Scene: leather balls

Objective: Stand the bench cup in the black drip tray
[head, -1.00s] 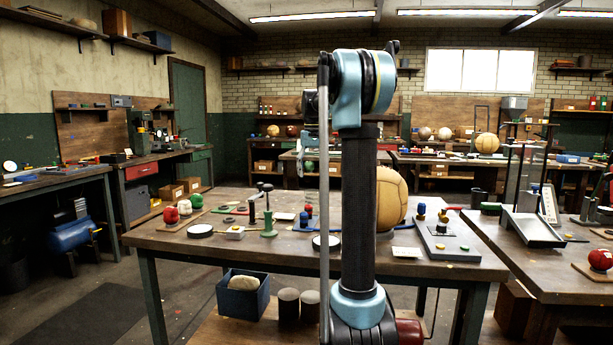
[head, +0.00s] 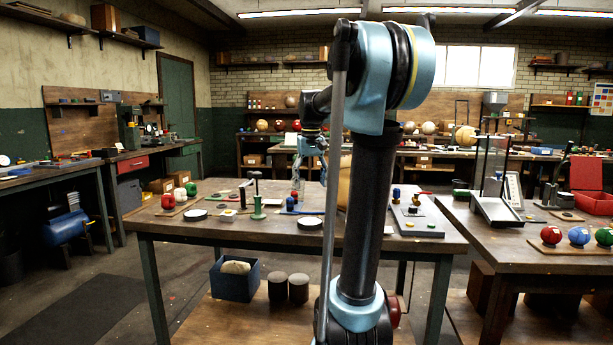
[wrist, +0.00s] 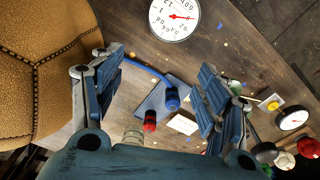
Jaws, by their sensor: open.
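My gripper (wrist: 165,75) is open and empty in the wrist view, its two fingers apart above the front table. In the head view my gripper (head: 308,165) hangs over the back of that table, partly behind my arm. A small pale ribbed cylinder (wrist: 133,134), possibly the bench cup, shows low between the fingers, partly hidden by my gripper's body. A flat blue-grey plate (wrist: 150,108) lies below, with a blue knobbed piece (wrist: 172,97) and a red one (wrist: 150,120) at it. I cannot make out the black drip tray for certain.
A large tan leather ball (wrist: 40,65) stands close beside the left finger. A white dial (wrist: 174,17) lies near the table's edge.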

